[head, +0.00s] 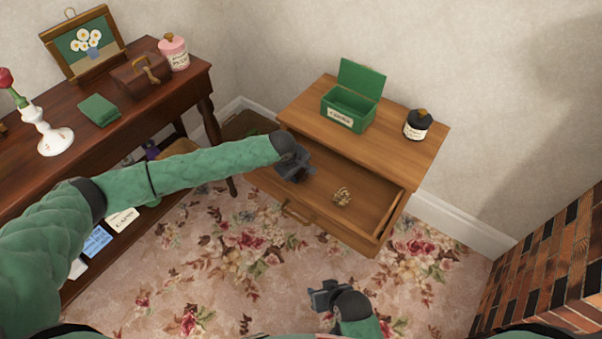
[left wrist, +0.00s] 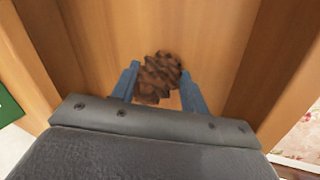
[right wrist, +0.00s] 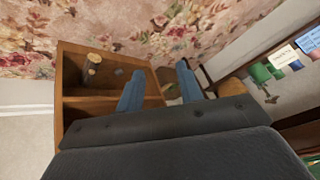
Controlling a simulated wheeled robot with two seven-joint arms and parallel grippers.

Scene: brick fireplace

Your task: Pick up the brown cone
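The brown cone (left wrist: 159,75) lies on the wooden drawer floor in the left wrist view, between and just beyond the fingertips of my left gripper (left wrist: 160,84). The fingers are apart, one on each side; whether either touches it is unclear. In the head view my left gripper (head: 296,175) reaches down into the open drawer (head: 372,212), and I cannot make out the brown cone there. A paler, golden cone (head: 342,196) lies in the drawer to its right. My right gripper (head: 322,296) is open and empty above the carpet, in front of the drawer; its fingers also show in the right wrist view (right wrist: 159,88).
On the small wooden table (head: 300,107) stand an open green box (head: 345,118) and a dark bottle (head: 417,124). A darker side table (head: 140,110) is at left under my left arm. A brick fireplace (head: 550,260) is at right. The floral carpet (head: 230,275) is clear in front.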

